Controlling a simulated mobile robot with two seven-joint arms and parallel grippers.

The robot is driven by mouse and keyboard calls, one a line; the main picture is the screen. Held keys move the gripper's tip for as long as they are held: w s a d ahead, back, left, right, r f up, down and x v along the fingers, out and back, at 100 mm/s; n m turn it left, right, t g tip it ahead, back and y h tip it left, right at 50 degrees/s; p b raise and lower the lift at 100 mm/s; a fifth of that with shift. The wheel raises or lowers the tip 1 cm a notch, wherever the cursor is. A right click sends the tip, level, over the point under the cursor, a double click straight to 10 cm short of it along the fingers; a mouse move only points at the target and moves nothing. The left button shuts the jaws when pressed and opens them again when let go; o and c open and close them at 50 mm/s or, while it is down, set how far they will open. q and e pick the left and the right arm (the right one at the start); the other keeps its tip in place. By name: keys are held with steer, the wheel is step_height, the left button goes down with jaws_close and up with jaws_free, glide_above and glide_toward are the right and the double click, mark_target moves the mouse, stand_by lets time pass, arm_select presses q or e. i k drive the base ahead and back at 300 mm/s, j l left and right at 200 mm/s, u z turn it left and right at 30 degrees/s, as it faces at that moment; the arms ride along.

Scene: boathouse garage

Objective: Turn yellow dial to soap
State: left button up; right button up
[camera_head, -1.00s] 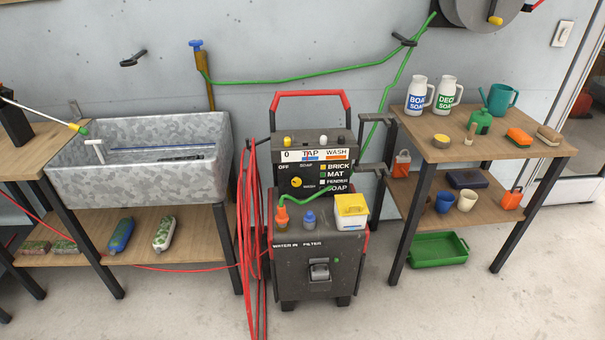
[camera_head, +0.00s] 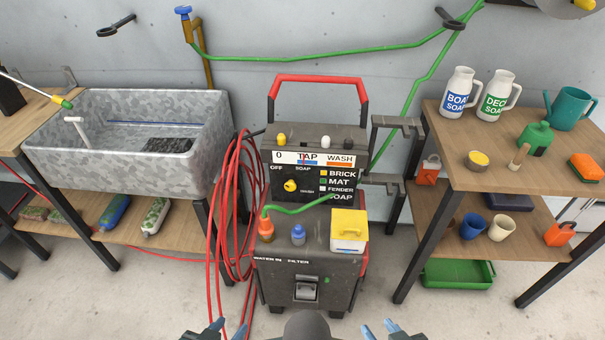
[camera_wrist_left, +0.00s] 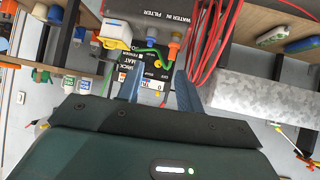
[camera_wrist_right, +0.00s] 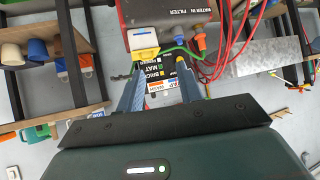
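The yellow dial (camera_head: 290,186) is on the dark control panel of the washer machine (camera_head: 300,270), with OFF, SOAP and a third label around it. Which way its pointer faces is too small to tell. My left gripper (camera_head: 231,328) is at the bottom edge of the head view, well in front of the machine and apart from it. My right gripper (camera_head: 378,330) is to its right, also apart from the machine. In the left wrist view (camera_wrist_left: 157,88) and the right wrist view (camera_wrist_right: 160,90) the fingers are spread with nothing between them.
Red hose coils (camera_head: 228,200) hang at the machine's left. A green hose (camera_head: 305,207) crosses below the panel near a yellow-lidded white box (camera_head: 348,232). A metal sink (camera_head: 120,140) stands left, a wooden shelf table (camera_head: 500,175) right. The floor in front is clear.

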mark_target(290, 187)
steer(key=i+l, duration=0.3)
steer(key=i+l+u, duration=0.1)
steer(key=i+l, duration=0.2)
steer(key=l, duration=0.2)
steer(key=i+l, duration=0.3)
steer(key=l, duration=0.1)
